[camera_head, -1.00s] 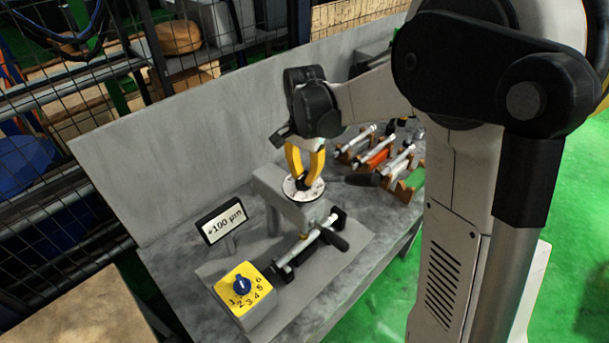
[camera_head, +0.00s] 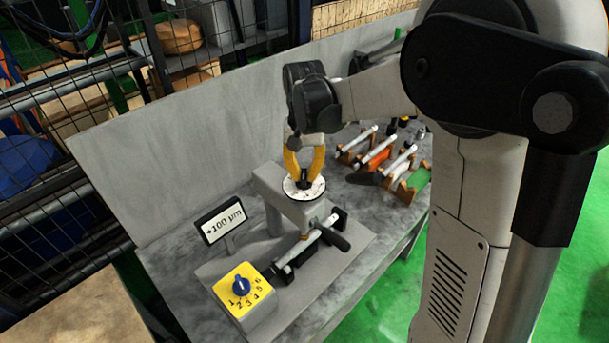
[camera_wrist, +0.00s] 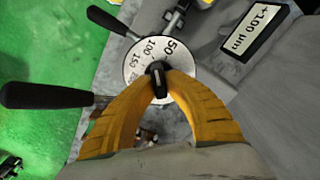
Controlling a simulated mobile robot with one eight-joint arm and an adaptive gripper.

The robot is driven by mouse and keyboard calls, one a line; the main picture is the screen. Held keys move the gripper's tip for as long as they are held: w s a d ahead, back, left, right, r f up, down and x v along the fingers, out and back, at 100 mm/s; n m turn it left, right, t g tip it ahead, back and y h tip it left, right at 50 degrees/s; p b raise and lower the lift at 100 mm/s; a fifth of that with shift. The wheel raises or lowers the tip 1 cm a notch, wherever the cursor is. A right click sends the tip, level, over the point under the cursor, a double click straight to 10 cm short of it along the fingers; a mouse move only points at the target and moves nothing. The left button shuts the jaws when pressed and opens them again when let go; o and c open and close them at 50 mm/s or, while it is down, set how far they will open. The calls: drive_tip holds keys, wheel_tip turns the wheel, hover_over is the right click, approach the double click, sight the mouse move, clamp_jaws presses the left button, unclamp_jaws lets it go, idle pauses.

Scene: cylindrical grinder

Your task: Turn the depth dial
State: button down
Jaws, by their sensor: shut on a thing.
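The depth dial is a round white disc (camera_head: 296,195) with black numbers and a dark knob, on top of the grey grinder head (camera_head: 268,181). In the wrist view the dial face (camera_wrist: 136,67) shows 50, 100 and 150. My gripper (camera_head: 304,178) points down with its yellow fingers shut on the black knob (camera_wrist: 157,76) at the dial's centre. The fingers hide the near part of the dial face. A small sign (camera_head: 223,221) left of the grinder reads +100 µm, and it also shows in the wrist view (camera_wrist: 256,31).
A metal shaft (camera_head: 305,245) lies across the grinder. Racks with several rods (camera_head: 380,155) stand behind at the right. A grey panel (camera_head: 170,140) backs the bench.

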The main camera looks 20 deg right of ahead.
sight(304, 172)
drive_tip(key=shift+n, duration=0.7)
drive_tip(key=c, duration=1.4)
unclamp_jaws()
wheel_tip(304, 172, up, 12)
